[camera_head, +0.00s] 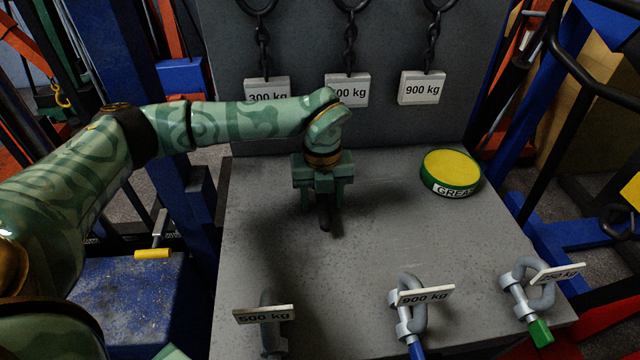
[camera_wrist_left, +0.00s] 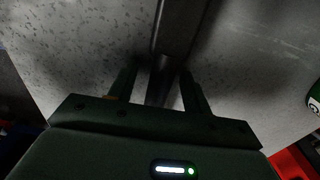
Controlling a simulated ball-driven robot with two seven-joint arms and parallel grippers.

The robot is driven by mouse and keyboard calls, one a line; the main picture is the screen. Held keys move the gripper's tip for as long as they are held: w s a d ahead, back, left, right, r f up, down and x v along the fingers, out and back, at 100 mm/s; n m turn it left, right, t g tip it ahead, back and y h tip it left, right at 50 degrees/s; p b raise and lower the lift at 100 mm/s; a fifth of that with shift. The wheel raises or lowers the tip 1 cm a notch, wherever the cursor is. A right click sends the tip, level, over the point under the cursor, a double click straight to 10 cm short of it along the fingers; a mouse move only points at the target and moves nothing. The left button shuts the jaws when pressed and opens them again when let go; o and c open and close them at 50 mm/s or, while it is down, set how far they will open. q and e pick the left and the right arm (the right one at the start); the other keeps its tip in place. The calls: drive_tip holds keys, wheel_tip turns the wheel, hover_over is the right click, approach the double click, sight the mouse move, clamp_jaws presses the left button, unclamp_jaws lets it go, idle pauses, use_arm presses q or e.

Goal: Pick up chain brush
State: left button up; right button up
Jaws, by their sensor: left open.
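A dark, narrow object that looks like the chain brush (camera_head: 325,218) lies on the grey table, mostly hidden below my left gripper in the head view. In the left wrist view the brush (camera_wrist_left: 180,30) is a long dark bar running from the top edge down between the fingers. My left gripper (camera_head: 322,197) points down over it with its jaws open. In the wrist view the gripper's fingers (camera_wrist_left: 158,80) stand on either side of the bar with gaps. My right gripper is not in view.
A green grease tin (camera_head: 452,172) with a yellow top stands at the right of the table (camera_head: 385,235). Shackles labelled 500 kg (camera_head: 270,325), 900 kg (camera_head: 412,305) and 250 kg (camera_head: 528,290) stand along the front. Chains with weight tags (camera_head: 422,87) hang on the back panel.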

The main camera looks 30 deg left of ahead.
use_arm(q)
drive_tip(key=shift+r, duration=0.1)
clamp_jaws()
drive_tip(key=shift+r, duration=0.15)
